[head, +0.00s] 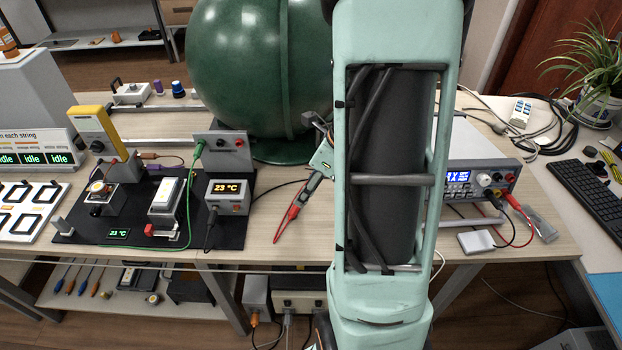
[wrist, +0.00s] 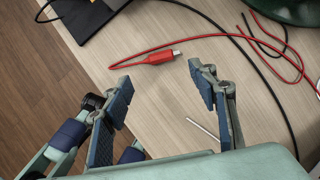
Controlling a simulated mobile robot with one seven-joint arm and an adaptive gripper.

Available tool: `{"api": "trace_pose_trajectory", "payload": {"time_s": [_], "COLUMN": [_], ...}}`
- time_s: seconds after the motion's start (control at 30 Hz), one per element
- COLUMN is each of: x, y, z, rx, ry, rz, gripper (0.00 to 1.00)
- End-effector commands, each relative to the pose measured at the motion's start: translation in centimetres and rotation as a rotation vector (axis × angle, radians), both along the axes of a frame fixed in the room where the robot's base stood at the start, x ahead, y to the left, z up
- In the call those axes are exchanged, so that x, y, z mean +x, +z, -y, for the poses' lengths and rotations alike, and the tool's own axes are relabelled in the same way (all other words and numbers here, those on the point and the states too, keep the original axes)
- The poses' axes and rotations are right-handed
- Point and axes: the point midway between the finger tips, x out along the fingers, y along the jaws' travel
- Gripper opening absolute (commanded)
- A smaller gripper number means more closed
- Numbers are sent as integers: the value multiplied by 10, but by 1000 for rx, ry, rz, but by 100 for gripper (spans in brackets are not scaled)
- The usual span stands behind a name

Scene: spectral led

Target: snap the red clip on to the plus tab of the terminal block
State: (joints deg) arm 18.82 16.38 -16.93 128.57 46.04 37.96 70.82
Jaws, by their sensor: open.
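The red clip (wrist: 160,58) lies on the wooden table in the wrist view, its silver tip to the right and its red cable looping from its left end. It also shows in the head view as a small red shape (head: 293,212) near the front edge. My gripper (wrist: 163,84) is open and empty; in the picture, the clip is just beyond the gap between its fingertips, with no visible contact. In the head view my arm hides most of the gripper.
A large green sphere (head: 255,70) stands behind. A power supply (head: 475,180) with red and black leads is right. A black cable crosses the table by the clip.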

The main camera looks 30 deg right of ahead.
Motion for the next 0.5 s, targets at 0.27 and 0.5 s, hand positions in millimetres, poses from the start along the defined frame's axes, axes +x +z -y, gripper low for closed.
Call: {"api": "trace_pose_trajectory", "payload": {"time_s": [0.27, 0.5], "x": [13, 25], "y": [-46, -80], "z": [-10, -18], "rx": [-3, -5], "ry": [3, 4], "rz": [-2, 0], "gripper": [54, 54]}}
